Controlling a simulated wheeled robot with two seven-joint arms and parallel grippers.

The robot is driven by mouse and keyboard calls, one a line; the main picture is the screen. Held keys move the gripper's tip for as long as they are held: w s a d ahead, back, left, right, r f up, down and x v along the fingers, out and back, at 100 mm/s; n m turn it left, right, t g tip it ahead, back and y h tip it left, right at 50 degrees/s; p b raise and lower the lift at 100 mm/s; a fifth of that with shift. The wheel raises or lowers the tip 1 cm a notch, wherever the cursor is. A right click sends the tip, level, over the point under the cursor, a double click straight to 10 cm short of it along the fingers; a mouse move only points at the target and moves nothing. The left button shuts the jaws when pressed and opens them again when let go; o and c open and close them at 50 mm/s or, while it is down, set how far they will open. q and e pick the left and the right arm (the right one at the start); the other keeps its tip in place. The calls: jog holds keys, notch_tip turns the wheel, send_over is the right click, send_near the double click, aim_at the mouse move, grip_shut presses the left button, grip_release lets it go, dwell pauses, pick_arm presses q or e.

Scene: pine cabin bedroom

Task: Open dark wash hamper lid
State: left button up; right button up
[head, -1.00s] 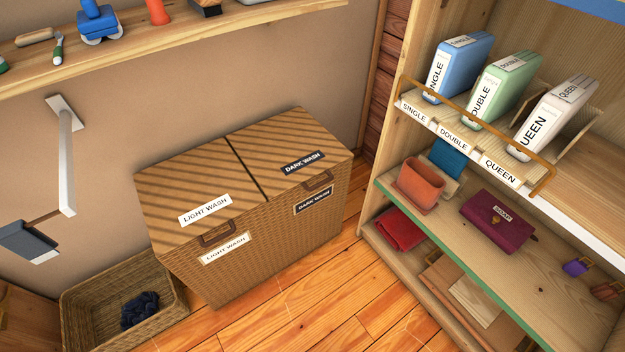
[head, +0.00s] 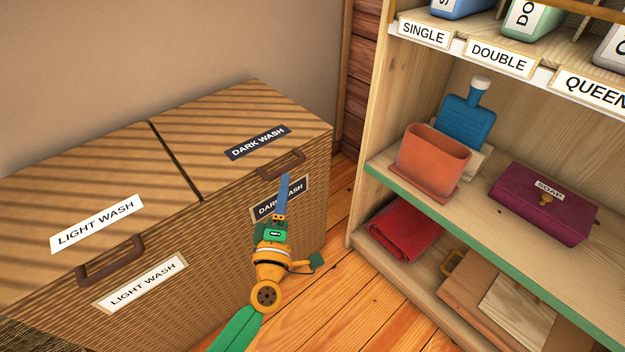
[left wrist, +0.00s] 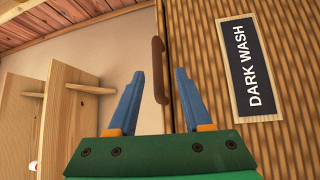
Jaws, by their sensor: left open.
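The wicker hamper has two lids side by side. The dark wash lid (head: 225,130), on the right with a black label, lies closed. Its brown handle (head: 281,163) juts from the lid's front edge; it also shows in the left wrist view (left wrist: 158,58). My left gripper (head: 286,178) is in front of the hamper, just below that handle, and partly covers the front DARK WASH label (head: 294,196). In the left wrist view, my left gripper (left wrist: 159,73) is open and empty, with the handle ahead between its blue fingers. Contact is not visible. My right gripper is out of view.
The light wash lid (head: 75,195) lies closed on the left, with its own handle (head: 110,262). An open shelf unit (head: 385,180) stands to the right, holding an orange pot (head: 432,165) and a purple soap case (head: 543,203). Bare plank floor (head: 345,275) lies between.

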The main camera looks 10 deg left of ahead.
aim_at(287, 166)
pick_arm(q)
jog(key=w, duration=0.2)
jog(key=w+r, duration=0.1)
jog(key=w, duration=0.1)
jog(key=w+a, duration=0.1)
jog(key=w, duration=0.1)
jog(key=shift+r+b, duration=0.15)
jog(key=shift+b, duration=0.2)
grip_shut()
dwell(0.9)
